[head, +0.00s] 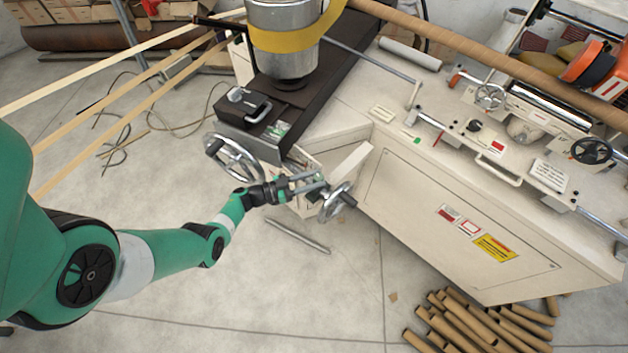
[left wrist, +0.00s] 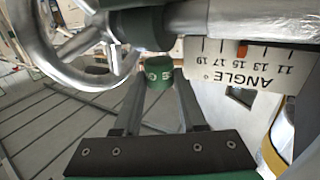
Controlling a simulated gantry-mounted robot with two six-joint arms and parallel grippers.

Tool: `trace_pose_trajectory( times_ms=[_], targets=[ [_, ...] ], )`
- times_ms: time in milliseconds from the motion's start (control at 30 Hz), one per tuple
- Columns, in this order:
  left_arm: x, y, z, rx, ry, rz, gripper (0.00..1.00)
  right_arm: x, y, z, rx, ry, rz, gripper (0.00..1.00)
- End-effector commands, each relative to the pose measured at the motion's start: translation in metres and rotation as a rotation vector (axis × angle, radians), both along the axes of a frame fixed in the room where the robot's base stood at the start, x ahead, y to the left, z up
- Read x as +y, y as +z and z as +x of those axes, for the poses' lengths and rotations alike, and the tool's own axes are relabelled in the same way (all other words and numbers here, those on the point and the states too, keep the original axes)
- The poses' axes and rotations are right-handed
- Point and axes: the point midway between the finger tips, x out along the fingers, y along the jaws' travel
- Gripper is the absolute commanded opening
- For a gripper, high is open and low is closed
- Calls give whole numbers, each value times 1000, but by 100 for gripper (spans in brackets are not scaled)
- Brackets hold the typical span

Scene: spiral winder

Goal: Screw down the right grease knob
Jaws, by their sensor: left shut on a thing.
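A green knob (left wrist: 159,68) with pale letters on it sits between the two fingertips of my left gripper (left wrist: 160,88) in the left wrist view. The gripper is shut on it, one finger on each side. In the head view my left gripper (head: 312,183) is at the front end of the machine, between two handwheels, and the knob is too small to make out there. Whether this is the right grease knob I cannot tell from the letters. My right gripper is not in view.
A chrome handwheel (left wrist: 75,45) is close left of the knob. An upside-down angle scale (left wrist: 250,68) is close right. In the head view, handwheels stand left (head: 233,160) and right (head: 336,202) of the gripper. Cardboard tubes (head: 480,322) lie on the floor.

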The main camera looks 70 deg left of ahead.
Motion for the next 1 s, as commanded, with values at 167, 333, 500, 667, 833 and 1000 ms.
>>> trace_pose_trajectory(
  times_ms=[167, 333, 500, 667, 833, 1000],
  targets=[
    [1, 0, 0, 0, -26, -1, 0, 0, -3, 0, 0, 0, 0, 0],
    [1, 0, 0, 0, -31, 0, 0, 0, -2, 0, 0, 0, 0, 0],
    [1, 0, 0, 0, -30, 0, 0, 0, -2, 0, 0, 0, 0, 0],
    [1, 0, 0, 0, -30, 0, 66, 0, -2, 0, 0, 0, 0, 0],
    [0, 0, 0, 0, -30, 1, 70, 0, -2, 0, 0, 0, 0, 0],
    [1, 0, -1, 0, -29, 1, 70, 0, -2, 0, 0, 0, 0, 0]
  ],
)
